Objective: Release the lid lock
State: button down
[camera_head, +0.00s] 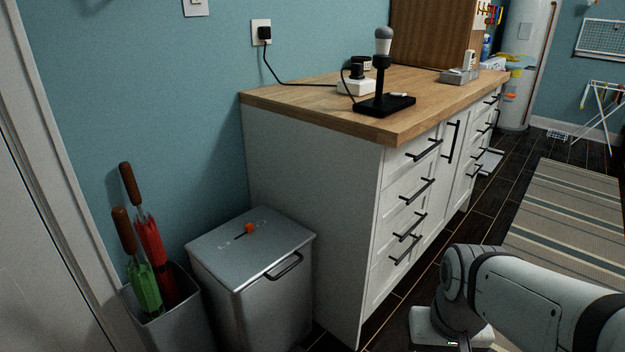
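A grey metal bin (275,316) stands on the floor against the left end of the cabinet. Its flat lid (222,252) looks closed. A small orange knob (249,229) sits on a dark slot in the lid, with faint markings beside it that are too small to read. A dark bar handle (284,267) is at the lid's front right edge. My arm shows at the lower right, apart from the bin. My gripper is not in view.
An umbrella stand (185,325) with a red and a green umbrella stands close left of the bin. A white cabinet (310,215) with a wooden top (300,95) flanks it on the right. Dark floor and a striped rug (570,215) lie at the right.

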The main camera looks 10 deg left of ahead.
aim_at(249, 227)
jog(key=u, duration=0.15)
jog(key=i, duration=0.85)
jog(key=u, duration=0.55)
